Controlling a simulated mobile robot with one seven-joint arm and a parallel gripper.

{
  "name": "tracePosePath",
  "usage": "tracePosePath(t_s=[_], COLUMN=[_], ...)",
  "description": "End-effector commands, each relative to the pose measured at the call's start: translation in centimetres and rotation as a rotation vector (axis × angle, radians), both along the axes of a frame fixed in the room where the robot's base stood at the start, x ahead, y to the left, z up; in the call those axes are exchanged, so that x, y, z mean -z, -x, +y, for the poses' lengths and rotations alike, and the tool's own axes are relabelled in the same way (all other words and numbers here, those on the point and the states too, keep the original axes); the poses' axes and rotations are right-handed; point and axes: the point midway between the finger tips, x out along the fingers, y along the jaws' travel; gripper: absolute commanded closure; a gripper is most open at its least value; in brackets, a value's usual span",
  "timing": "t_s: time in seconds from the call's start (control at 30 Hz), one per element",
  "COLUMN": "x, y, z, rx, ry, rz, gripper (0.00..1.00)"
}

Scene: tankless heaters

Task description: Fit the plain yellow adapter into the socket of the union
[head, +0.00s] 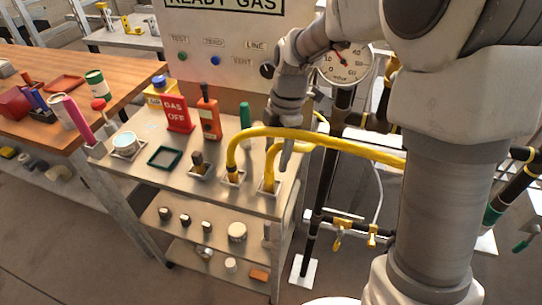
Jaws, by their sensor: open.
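I cannot make out with certainty the plain yellow adapter or the union with its socket. Two yellow hoses arch over the right part of the metal cart. The left hose (239,143) ends in a small holder (232,179) on the cart top. The right hose (269,172) ends in a second holder close beside it. My gripper (286,160) is open and points down right beside the right hose's bend. Its fingertips are small here, and I cannot tell whether they touch the hose.
The cart top (141,179) also carries a red GAS OFF sign (177,115), an orange meter (209,122), a green-rimmed tray (165,157) and a round tin (125,144). A panel stands behind. Black pipes with a gauge (345,65) rise at right. A wooden bench (110,65) is left.

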Motion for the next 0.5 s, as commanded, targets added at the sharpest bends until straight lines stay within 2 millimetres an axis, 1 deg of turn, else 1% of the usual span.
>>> tracePosePath(t_s=[0.27, 0.43, 0.5], x=[2.9, 5.4, 6.3], y=[0.3, 0.7, 0.7], z=[0.6, 1.6, 1.7], rx=[-0.007, -0.008, -0.006], ry=[0.000, -0.001, 0.000], rz=[0.002, 0.003, 0.004], gripper=[0.29, 0.29, 0.29])
